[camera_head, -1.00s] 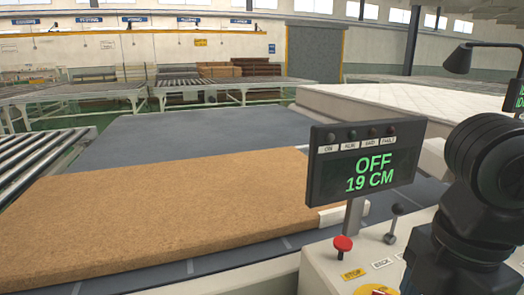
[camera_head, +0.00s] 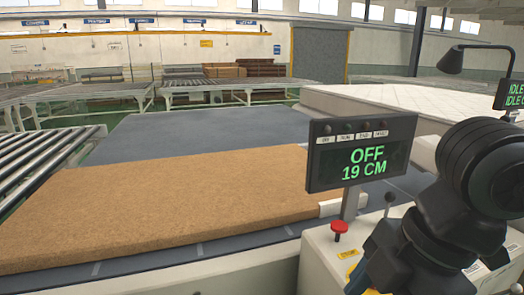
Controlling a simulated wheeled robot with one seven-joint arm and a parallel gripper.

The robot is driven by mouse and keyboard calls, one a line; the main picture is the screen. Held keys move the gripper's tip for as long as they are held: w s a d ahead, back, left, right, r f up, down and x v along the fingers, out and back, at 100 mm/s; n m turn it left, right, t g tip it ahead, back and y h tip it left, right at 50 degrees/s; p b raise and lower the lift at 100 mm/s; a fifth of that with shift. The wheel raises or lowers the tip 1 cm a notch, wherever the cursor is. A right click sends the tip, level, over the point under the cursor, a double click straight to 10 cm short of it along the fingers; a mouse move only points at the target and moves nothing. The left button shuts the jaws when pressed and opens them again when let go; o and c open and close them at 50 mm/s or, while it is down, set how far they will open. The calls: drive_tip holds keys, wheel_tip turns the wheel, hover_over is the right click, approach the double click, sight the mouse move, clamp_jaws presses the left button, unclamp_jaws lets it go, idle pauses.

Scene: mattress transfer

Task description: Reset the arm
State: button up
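My dark arm is at the right of the head view, in front of the control console. My gripper's fingertips are not visible, so its opening does not show. The console (camera_head: 314,262) carries a display (camera_head: 360,155) that reads "OFF 19 CM". A red mushroom button (camera_head: 339,229) stands on the console top, and a lever with a dark knob (camera_head: 390,198) is behind it. A yellow part (camera_head: 352,271) shows low beside my arm, mostly hidden. A brown mattress slab (camera_head: 165,205) lies flat on the grey table at the left.
A roller conveyor (camera_head: 40,160) is at the far left. The grey table (camera_head: 190,131) is bare behind the slab. A white mattress (camera_head: 400,103) lies at the back right. A dark lamp (camera_head: 452,62) and a second screen (camera_head: 513,92) stand near my arm.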

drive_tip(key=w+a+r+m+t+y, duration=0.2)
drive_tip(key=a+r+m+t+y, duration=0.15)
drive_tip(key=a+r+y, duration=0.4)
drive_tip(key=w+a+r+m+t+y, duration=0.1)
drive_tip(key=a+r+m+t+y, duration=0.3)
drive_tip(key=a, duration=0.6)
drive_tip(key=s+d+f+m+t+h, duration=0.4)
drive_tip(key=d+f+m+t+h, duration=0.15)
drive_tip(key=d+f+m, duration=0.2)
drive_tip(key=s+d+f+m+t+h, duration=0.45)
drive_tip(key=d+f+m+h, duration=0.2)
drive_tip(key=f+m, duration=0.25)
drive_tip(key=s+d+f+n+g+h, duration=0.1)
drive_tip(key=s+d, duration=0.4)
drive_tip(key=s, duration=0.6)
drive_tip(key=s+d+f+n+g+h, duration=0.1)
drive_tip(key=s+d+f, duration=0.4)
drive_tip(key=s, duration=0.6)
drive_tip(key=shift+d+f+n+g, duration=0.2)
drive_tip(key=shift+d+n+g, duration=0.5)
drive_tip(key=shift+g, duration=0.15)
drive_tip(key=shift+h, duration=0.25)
